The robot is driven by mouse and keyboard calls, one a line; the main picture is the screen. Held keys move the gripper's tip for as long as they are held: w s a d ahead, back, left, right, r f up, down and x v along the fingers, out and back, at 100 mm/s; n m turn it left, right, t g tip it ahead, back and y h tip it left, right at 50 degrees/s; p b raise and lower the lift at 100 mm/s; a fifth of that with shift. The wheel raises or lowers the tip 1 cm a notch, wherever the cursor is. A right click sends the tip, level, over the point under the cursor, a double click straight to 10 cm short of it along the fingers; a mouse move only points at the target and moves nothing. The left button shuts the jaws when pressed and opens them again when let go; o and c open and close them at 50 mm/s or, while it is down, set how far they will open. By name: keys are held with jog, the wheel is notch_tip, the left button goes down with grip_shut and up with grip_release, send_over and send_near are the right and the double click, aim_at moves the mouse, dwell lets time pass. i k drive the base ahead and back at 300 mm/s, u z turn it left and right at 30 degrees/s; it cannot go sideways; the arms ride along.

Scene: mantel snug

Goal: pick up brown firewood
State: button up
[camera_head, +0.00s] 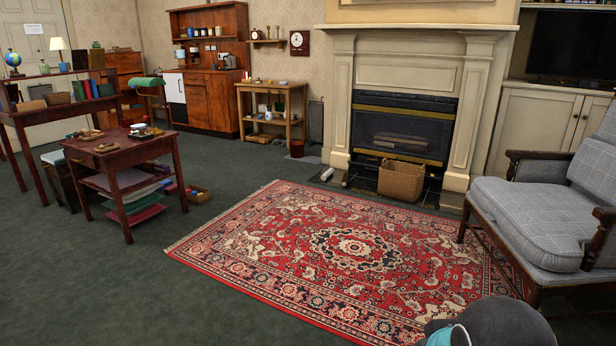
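I cannot make out a piece of brown firewood for certain. Dim log-like shapes (405,139) show inside the dark fireplace (402,122), behind its front. A brown wicker basket (400,181) stands on the hearth in front of the fireplace; its contents are hidden. A small pale cylinder (327,174) lies at the left of the hearth, too small to identify. My gripper is not in view; only a dark rounded part of my arm with a teal patch shows at the bottom right edge.
A red patterned rug (360,246) covers the floor before the hearth. A grey checked armchair (545,222) stands at the right. A small cluttered wooden table (119,156) and a desk (60,113) stand at the left. Green carpet between table and rug is clear.

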aim_at(345, 181)
jog(key=u, duration=0.4)
jog(key=i, duration=2.45)
jog(key=z, duration=0.4)
jog(key=i, duration=1.6)
jog(key=u, duration=0.1)
jog(key=k, duration=1.3)
jog(key=u, duration=0.8)
jog(key=i, duration=2.95)
jog(key=z, duration=1.25)
jog(key=i, duration=0.8)
jog(key=z, duration=1.4)
jog(key=i, duration=0.45)
jog(key=z, duration=0.3)
